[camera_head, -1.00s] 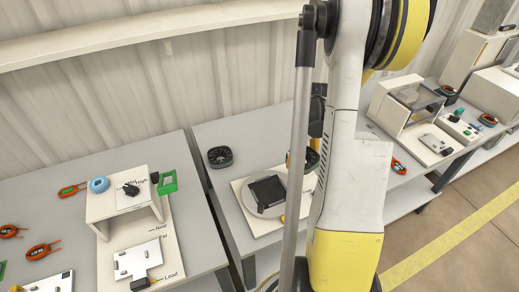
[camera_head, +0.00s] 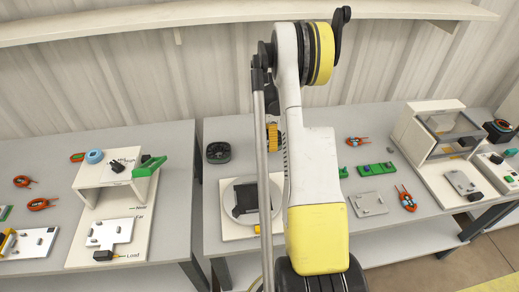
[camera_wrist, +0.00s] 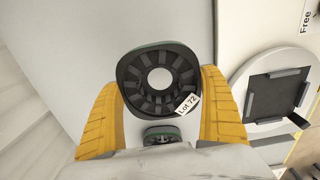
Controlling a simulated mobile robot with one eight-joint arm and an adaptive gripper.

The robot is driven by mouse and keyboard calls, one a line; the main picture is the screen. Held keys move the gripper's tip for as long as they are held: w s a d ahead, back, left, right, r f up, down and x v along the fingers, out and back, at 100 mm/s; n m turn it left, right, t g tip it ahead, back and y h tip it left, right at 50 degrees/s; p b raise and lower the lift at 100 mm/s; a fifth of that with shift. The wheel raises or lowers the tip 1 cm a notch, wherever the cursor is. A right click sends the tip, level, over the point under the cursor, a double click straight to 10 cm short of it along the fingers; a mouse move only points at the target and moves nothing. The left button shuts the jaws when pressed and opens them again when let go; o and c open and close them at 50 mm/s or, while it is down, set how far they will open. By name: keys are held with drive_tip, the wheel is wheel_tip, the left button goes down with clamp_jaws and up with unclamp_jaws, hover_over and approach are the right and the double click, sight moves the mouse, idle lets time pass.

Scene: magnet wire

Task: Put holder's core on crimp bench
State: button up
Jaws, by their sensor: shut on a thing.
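My gripper (camera_wrist: 158,85) has yellow fingers, shut on a dark ring-shaped core (camera_wrist: 160,60) with a pale round hole and a "Lot 72" tag. In the head view my gripper (camera_head: 273,137) is over the back of the middle bench, left of my arm; the held core is hidden there. A second dark round core (camera_head: 218,152) lies to its left; it also shows at the bottom of the wrist view (camera_wrist: 162,135). A pale board (camera_head: 229,228) bears a round disc with a black square frame (camera_wrist: 278,98). No readable label tells me which bench is the crimp bench.
The middle bench (camera_head: 330,205) also holds a green board (camera_head: 377,169), a grey plate (camera_head: 369,203) and orange tools (camera_head: 408,199). A white stand (camera_head: 112,188) is on the left bench. A white box-like fixture (camera_head: 437,128) stands at the right. My arm hides part of the middle.

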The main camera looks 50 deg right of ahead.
drive_tip(key=w+f, duration=0.1)
drive_tip(key=w+f+b, duration=0.1)
drive_tip(key=w, duration=0.1)
drive_tip(key=w+f, duration=0.1)
drive_tip(key=w, duration=0.1)
drive_tip(key=shift+a+f, duration=0.1)
drive_tip(key=shift+s+f+b, duration=0.1)
drive_tip(key=shift+f+b, duration=0.95)
drive_tip(key=shift+f, duration=0.8)
drive_tip(key=shift+f, duration=0.15)
drive_tip(key=o, duration=1.2)
drive_tip(key=shift+c, duration=0.2)
